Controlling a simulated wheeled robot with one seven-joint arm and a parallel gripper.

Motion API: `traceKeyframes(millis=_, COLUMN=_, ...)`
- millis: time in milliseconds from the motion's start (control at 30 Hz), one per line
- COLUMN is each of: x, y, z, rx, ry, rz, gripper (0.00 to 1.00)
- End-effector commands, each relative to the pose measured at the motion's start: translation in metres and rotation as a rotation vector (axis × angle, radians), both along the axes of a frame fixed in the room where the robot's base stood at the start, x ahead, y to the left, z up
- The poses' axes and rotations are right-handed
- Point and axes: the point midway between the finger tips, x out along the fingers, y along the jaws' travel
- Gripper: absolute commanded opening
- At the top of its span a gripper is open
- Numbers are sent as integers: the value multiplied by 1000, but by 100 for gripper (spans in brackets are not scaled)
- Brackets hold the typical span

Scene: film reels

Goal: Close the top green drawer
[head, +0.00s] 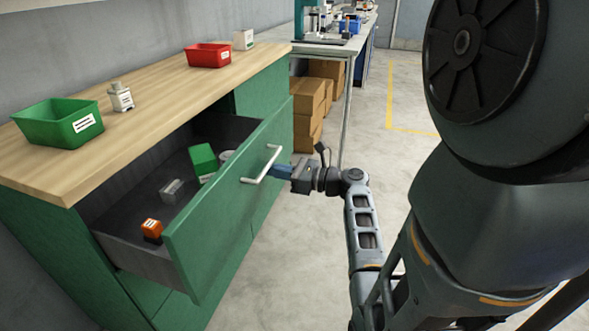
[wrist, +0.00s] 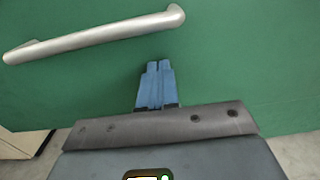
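The top green drawer (head: 222,215) is pulled well out of the green cabinet under the wooden worktop. Its silver bar handle (head: 262,164) is on the front face and also crosses the upper left of the wrist view (wrist: 95,38). My gripper (head: 275,170) is in front of the drawer face, close to the handle. In the wrist view the blue fingers (wrist: 157,70) lie together, below the handle in the picture, pointing at the green face. Nothing shows between them. I cannot tell whether the tips touch the face.
The drawer holds a green box (head: 203,158), a grey item (head: 171,190) and an orange item (head: 152,229). A green bin (head: 60,124) and a red bin (head: 209,55) stand on the worktop (head: 150,90). Cardboard boxes (head: 308,100) sit under a bench behind. Floor (head: 400,150) right of the cabinet is clear.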

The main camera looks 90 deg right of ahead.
Motion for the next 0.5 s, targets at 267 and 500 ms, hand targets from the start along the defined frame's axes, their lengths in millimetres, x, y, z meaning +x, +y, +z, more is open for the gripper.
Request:
traceKeyframes(millis=267, x=78, y=-17, z=4, rx=0, ry=-1, rz=9, gripper=0)
traceKeyframes(millis=500, x=139, y=-32, z=1, rx=-1, ry=-1, rz=6, gripper=0)
